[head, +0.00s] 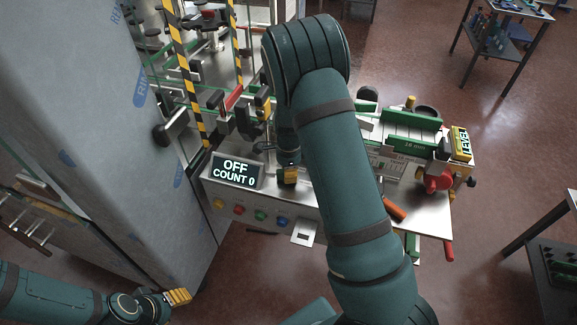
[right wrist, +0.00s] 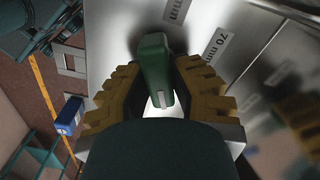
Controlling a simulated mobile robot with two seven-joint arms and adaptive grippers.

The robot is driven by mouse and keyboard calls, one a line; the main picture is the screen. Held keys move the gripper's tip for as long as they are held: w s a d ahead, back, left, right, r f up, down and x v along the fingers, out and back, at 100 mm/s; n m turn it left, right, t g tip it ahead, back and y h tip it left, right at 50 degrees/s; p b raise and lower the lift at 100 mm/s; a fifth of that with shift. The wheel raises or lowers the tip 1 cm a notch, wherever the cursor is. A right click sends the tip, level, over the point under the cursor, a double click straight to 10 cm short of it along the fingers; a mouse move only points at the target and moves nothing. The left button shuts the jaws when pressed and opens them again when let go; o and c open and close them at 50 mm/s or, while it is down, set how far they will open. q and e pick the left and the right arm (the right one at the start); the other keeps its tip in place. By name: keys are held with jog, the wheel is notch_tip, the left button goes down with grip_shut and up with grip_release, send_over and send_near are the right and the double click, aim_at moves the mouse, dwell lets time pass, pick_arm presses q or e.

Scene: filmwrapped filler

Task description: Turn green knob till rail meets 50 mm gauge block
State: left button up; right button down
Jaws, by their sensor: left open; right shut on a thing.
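The green knob (right wrist: 154,62) shows in the right wrist view as an upright green grip on a bare metal panel. My right gripper (right wrist: 160,88) is around it, with one yellow-brown finger on each side, shut on it. In the head view my right gripper (head: 288,174) is at the machine top beside the display; the knob is hidden there. A green rail-like bar (head: 412,142) lies on the machine's right part. I cannot make out the 50 mm gauge block; a 70 mm label (right wrist: 217,42) shows near the knob. My left gripper (head: 178,297) is open and empty at lower left, away from the machine.
A display (head: 236,172) reads OFF, COUNT 0. Several coloured buttons (head: 260,215) line the front panel. A red knob (head: 438,180) and a yellow LEVEL box (head: 461,143) stand at right. A tall film-wrapped block (head: 90,120) stands at left. My right arm covers the machine's middle.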

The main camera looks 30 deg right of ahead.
jog(key=m+p, duration=0.2)
jog(key=m, duration=0.1)
jog(key=shift+s+m+p, duration=0.15)
jog(key=shift+m+p, duration=0.15)
jog(key=shift+m, duration=0.1)
jog(key=shift+a+m+p, duration=0.1)
jog(key=shift+m+p, duration=0.25)
jog(key=shift+m, duration=0.25)
jog(key=shift+f, duration=0.1)
jog(key=c, duration=0.9)
grip_release()
jog(key=shift+o, duration=0.4)
